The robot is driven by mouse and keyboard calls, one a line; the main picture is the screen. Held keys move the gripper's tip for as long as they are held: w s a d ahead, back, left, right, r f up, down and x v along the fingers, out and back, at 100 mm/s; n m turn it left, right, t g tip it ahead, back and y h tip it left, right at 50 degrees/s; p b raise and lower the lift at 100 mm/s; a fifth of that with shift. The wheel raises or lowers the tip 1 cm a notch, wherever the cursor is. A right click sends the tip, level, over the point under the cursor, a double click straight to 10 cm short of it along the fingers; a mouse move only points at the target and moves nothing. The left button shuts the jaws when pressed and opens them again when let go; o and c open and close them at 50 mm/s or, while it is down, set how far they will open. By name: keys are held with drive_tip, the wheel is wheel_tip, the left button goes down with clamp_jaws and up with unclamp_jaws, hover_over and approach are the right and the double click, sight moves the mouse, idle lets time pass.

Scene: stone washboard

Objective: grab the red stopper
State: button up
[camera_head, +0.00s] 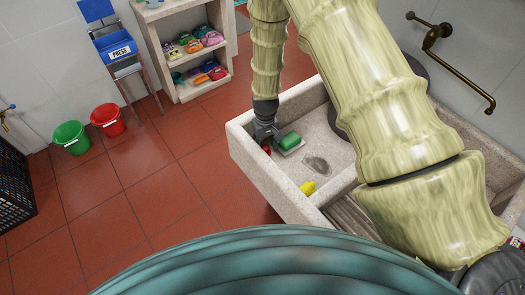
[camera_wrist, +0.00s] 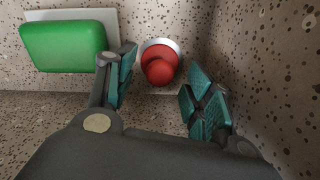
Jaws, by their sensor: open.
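The red stopper (camera_wrist: 160,66) shows in the wrist view as a red knob on a pale round base, near the corner of the stone basin. In the head view only a bit of the red stopper (camera_head: 266,149) shows beside my gripper (camera_head: 265,133). In the wrist view my gripper (camera_wrist: 158,95) is open, with one teal-padded finger left of the stopper and the other to its lower right. The fingertips are close to the stopper, but I cannot tell whether they touch it. Nothing is held.
A green block (camera_wrist: 62,46) on a pale dish lies just left of the stopper; it also shows in the head view (camera_head: 290,141). The stone basin wall (camera_wrist: 268,70) rises close on the right. A yellow object (camera_head: 307,188) lies farther along the basin.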

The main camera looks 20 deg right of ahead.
drive_tip(key=shift+f, duration=1.1)
drive_tip(key=c, duration=1.1)
drive_tip(key=shift+r, duration=0.1)
